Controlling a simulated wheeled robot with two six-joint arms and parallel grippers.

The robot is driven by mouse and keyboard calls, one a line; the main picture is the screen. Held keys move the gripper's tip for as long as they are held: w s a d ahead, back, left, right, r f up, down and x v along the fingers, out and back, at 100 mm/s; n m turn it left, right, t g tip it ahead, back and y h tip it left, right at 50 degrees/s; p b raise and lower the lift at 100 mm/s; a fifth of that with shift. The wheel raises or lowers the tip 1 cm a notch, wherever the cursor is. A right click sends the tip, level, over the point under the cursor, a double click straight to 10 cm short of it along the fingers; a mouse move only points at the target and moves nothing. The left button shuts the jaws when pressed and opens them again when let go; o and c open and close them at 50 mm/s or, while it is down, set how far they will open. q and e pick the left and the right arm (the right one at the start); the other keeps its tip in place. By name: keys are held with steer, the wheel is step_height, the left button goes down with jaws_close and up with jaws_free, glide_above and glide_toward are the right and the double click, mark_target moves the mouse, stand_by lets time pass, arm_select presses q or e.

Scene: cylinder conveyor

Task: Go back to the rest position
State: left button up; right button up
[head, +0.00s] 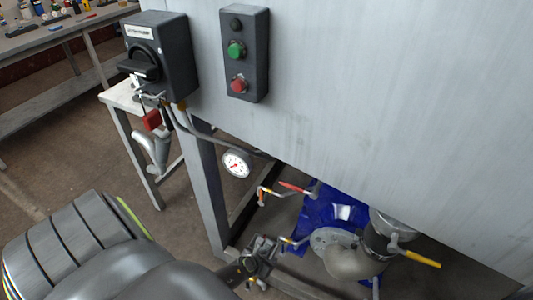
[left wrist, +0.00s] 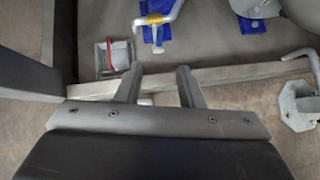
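My left gripper (left wrist: 159,86) shows in the left wrist view with its two fingers apart and nothing between them. In the head view my left arm comes in from the lower left, and the gripper (head: 264,250) appears small and dark by the lower frame of the machine. Its fingertips are hard to make out there. My right gripper is in neither view.
A grey panel carries a black rotary switch (head: 160,55) and a box with green and red buttons (head: 246,52). A gauge (head: 236,163), a blue part (head: 326,207) and valves sit below. A workbench (head: 62,36) stands at upper left, with open floor before it.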

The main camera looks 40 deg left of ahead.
arm_select(q)
steer(key=shift+s+r, duration=0.2)
stand_by(0.5)
steer(key=s+d+f+m+g+p, duration=0.2)
steer(key=s+m+g+p, duration=0.5)
steer(key=s+m, duration=2.7)
steer(key=shift+s+m+g+y+p, duration=0.3)
steer(key=shift+s+m+g+p, duration=0.1)
steer(key=shift+m+p, duration=0.6)
